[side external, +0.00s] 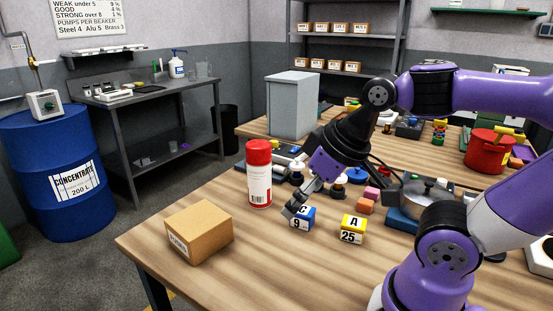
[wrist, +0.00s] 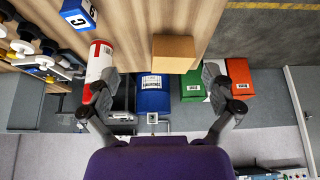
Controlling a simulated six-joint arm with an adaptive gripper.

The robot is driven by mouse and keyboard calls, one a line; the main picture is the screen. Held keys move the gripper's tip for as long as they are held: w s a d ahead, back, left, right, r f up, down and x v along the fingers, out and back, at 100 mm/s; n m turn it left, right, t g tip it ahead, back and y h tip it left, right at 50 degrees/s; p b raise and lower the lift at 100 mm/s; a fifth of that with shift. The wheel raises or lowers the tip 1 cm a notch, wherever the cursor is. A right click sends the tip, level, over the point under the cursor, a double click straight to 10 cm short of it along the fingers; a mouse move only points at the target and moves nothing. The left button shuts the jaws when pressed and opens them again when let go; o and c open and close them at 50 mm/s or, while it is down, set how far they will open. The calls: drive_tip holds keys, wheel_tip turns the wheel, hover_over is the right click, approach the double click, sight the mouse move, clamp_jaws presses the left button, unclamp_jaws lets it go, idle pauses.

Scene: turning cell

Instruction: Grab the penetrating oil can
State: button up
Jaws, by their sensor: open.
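The penetrating oil can (side external: 259,180), a white can with a red cap, stands upright on the wooden table left of my gripper. It also shows in the wrist view (wrist: 99,62), at the left, where the left finger partly covers its cap end. My gripper (side external: 299,199) is open and empty, low over the table, with its tips near the blue block. In the wrist view the two fingers (wrist: 158,78) are wide apart, and the can is not centred between them.
A cardboard box (side external: 199,231) stands in front of the can. A blue block (side external: 302,217) and a yellow block (side external: 353,229) lie to the right.

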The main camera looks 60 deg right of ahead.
wheel_tip(320, 180, up, 6)
drive_tip(key=g, duration=0.1)
hover_over(260, 144)
drive_tip(key=s, duration=0.3)
drive_tip(key=shift+n, duration=0.3)
drive_tip(key=x, duration=0.4)
drive_tip(key=shift+s+d+f, duration=0.15)
drive_tip(key=shift+d+f, duration=0.15)
drive_tip(key=shift+d, duration=0.05)
drive_tip(key=x, duration=0.6)
drive_tip(key=shift+a, duration=0.3)
drive_tip(key=c, duration=1.3)
